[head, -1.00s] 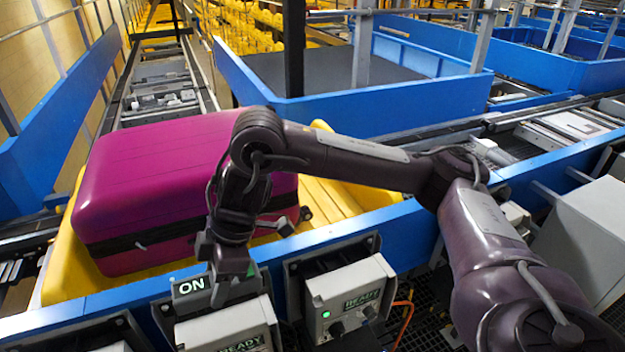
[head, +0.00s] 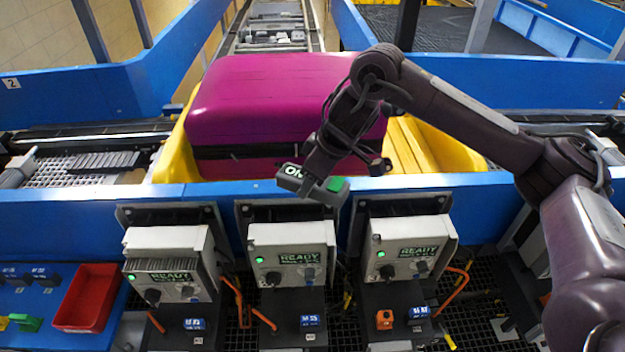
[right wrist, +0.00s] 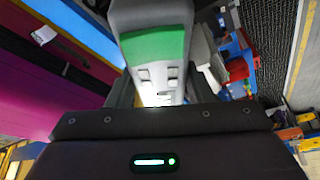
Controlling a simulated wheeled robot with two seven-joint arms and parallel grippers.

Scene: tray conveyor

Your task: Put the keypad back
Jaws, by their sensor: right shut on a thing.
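The grey keypad (head: 297,181), with a lit "ON" display and a green part, is held in my right gripper (head: 318,184). It hangs in front of the blue rail, above the middle grey control box (head: 290,236). The fingers cover part of it. In the right wrist view the keypad (right wrist: 146,18) shows its green patch and points away from the palm between the fingers. Similar "READY" boxes with green lights stand to the left (head: 165,245) and right (head: 411,228). My left gripper is not in view.
A magenta suitcase (head: 285,90) lies in a yellow tray (head: 440,150) behind the blue rail (head: 75,217). Orange cables (head: 262,318) hang by the boxes. A red bin (head: 87,297) sits on a blue bench at lower left. Space above the left box is clear.

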